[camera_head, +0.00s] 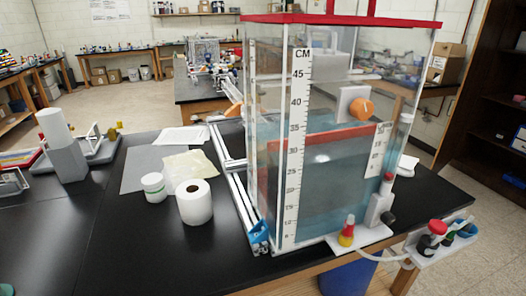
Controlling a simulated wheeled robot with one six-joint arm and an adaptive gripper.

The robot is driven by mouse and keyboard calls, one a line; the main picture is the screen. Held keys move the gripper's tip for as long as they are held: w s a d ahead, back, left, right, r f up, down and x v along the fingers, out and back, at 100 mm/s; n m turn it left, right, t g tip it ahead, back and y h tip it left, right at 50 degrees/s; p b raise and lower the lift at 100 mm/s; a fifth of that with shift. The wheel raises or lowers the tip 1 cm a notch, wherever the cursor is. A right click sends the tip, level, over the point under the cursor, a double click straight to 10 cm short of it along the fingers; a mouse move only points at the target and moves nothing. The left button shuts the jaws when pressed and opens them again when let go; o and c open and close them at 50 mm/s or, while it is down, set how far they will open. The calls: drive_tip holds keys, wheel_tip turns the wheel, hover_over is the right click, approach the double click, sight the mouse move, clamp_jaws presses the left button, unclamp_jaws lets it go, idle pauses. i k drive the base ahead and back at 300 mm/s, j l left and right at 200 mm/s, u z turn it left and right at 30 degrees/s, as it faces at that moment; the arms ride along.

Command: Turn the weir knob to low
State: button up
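Inside the tank, a panel with a red top edge (340,135) stands in bluish water. A white centimetre scale (295,130) runs up the tank's left front side. My gripper is not in view.
A red and yellow fitting (347,232) and a valve holder with several coloured knobs (438,243) stick out at the tank's lower front right. A paper roll (194,202) and white jar (154,187) stand left of the tank. Black benchtop in front is clear.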

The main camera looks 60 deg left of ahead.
sight(361, 108)
drive_tip(key=u, duration=1.25)
